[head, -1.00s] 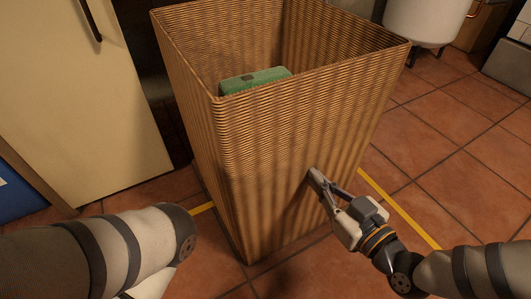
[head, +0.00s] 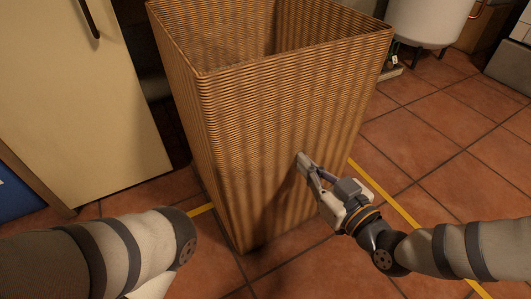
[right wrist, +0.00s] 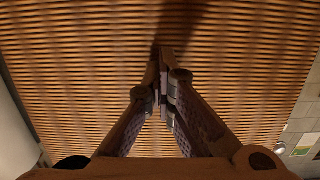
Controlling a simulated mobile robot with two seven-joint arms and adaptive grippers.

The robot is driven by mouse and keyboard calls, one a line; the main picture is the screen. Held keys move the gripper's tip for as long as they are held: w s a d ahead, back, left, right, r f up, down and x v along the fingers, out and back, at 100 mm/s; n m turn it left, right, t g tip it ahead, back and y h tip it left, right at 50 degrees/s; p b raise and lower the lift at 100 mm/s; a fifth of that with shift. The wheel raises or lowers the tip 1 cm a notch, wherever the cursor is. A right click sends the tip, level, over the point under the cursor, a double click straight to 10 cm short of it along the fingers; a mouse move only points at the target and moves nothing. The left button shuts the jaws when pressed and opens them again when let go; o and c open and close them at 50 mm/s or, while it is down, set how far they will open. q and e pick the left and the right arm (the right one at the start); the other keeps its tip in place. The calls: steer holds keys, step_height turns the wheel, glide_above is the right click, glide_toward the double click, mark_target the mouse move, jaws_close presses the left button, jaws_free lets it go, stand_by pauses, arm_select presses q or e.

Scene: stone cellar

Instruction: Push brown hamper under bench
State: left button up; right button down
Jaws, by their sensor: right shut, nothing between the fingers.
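The brown hamper (head: 270,140) is a tall, open-topped, square wicker box, upright on the tiled floor in the middle of the head view. Its weave also fills most of the right wrist view (right wrist: 70,60). My right gripper (head: 304,163) is shut and empty, its fingertips at the hamper's near wall, apparently touching it. In the right wrist view its fingers (right wrist: 162,62) meet against the weave. My left arm comes in at lower left, beside the hamper; its gripper is out of view. I cannot make out a bench.
A cream cabinet or fridge (head: 75,110) stands left of the hamper, with a dark gap between them. A white rounded tank (head: 428,20) stands at back right. Yellow floor tape (head: 385,193) runs along the hamper's right side. Tiled floor (head: 460,150) at right is clear.

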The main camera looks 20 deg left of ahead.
steer(key=shift+r+x, duration=0.2)
steer(key=shift+x, duration=0.8)
steer(key=shift+r+x, duration=0.15)
steer(key=shift+x, duration=0.85)
steer(key=shift+r+x, duration=0.15)
steer(key=shift+x, duration=1.35)
steer(key=shift+r+x, duration=0.15)
steer(key=shift+x, duration=1.35)
steer(key=shift+r, duration=0.1)
